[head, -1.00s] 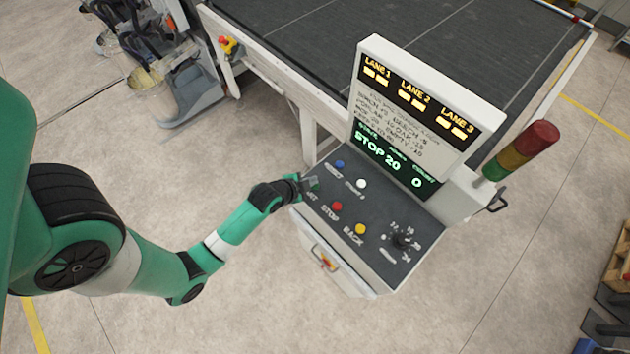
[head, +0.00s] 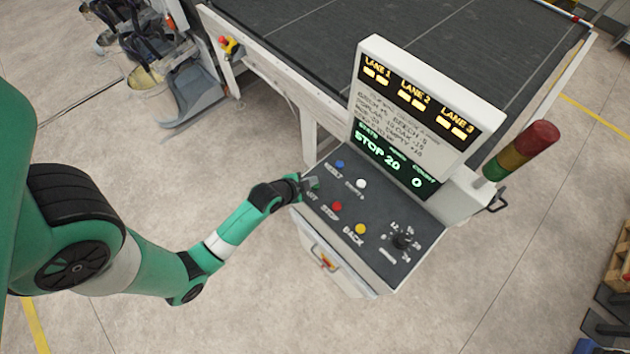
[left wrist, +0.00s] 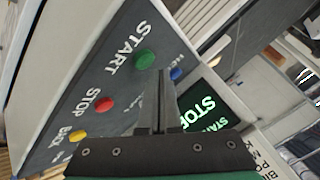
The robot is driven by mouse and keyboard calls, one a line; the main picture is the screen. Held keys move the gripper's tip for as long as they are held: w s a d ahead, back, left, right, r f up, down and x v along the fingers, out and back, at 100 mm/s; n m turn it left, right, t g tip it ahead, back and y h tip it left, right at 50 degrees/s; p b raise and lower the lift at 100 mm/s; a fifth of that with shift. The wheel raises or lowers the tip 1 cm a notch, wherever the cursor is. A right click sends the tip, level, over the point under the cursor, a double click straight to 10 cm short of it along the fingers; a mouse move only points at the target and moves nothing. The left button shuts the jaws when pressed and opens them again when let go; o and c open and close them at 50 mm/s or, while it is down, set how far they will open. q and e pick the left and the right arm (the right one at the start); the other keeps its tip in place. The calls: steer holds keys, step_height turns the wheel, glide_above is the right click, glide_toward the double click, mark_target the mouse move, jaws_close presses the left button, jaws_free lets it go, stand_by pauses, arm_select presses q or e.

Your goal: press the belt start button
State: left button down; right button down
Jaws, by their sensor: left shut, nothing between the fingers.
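The green start button (left wrist: 145,60) sits beside the START label on the dark control panel (head: 385,224), as my left wrist view shows. My left gripper (left wrist: 164,74) is shut and empty, its fingertips in front of the panel just beside the green button in that view. I cannot tell whether they touch anything. The panel screen (head: 395,160) reads STOP 20 and count 0. My right gripper is not in view.
The panel also carries a red stop button (head: 337,206), a yellow back button (head: 361,229), a blue button (head: 340,164), a white button (head: 361,184) and a dial (head: 401,241). A lane display (head: 417,95) and signal tower (head: 522,151) rise behind.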

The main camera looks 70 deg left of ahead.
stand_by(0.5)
arm_select(q)
steer(key=shift+f, duration=0.4)
